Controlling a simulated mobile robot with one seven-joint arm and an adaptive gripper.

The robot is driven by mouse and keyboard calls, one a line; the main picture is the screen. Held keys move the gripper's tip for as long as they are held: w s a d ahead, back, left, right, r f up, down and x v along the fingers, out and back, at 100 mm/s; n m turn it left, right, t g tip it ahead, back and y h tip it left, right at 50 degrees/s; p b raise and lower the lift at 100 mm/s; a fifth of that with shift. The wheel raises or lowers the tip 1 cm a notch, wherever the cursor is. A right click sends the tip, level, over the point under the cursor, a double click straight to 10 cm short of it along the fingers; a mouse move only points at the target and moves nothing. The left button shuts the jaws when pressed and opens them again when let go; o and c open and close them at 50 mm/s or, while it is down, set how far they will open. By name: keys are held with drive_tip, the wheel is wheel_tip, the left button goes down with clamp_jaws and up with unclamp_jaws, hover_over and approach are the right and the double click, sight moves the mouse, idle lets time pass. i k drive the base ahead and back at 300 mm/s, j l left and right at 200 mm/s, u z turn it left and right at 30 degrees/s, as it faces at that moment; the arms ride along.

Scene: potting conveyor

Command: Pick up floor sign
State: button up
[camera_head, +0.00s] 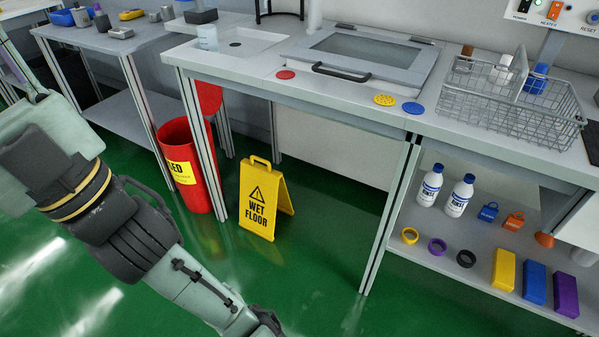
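A yellow "WET FLOOR" sign (262,202) stands upright, folded open as an A-frame, on the green floor. It has a handle opening at its top and stands at the front of the workbench, right of a red bin. My arm reaches from the left edge down to the bottom of the picture, left of and nearer than the sign. The end of my arm runs to the bottom edge, and my gripper's fingers cannot be made out there. The sign is in full view, and nothing touches its handle.
A red bin (188,200) stands close to the sign's left. Bench legs (396,203) rise left and right of the sign, and the benchtop (350,110) overhangs behind it. A low shelf (437,252) on the right holds bottles, rings and blocks. Green floor (320,270) is clear before the sign.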

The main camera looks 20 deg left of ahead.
sight(263, 190)
drive_tip(key=u, duration=0.75)
drive_tip(key=z, duration=0.3)
drive_tip(key=i+j+z, duration=0.1)
drive_tip(key=i+z, duration=0.25)
drive_tip(key=i+j+z, duration=0.1)
drive_tip(key=z, duration=0.3)
drive_tip(key=i+j, duration=0.3)
drive_tip(key=i, duration=0.15)
drive_tip(key=i+j, duration=0.3)
drive_tip(key=i, duration=0.15)
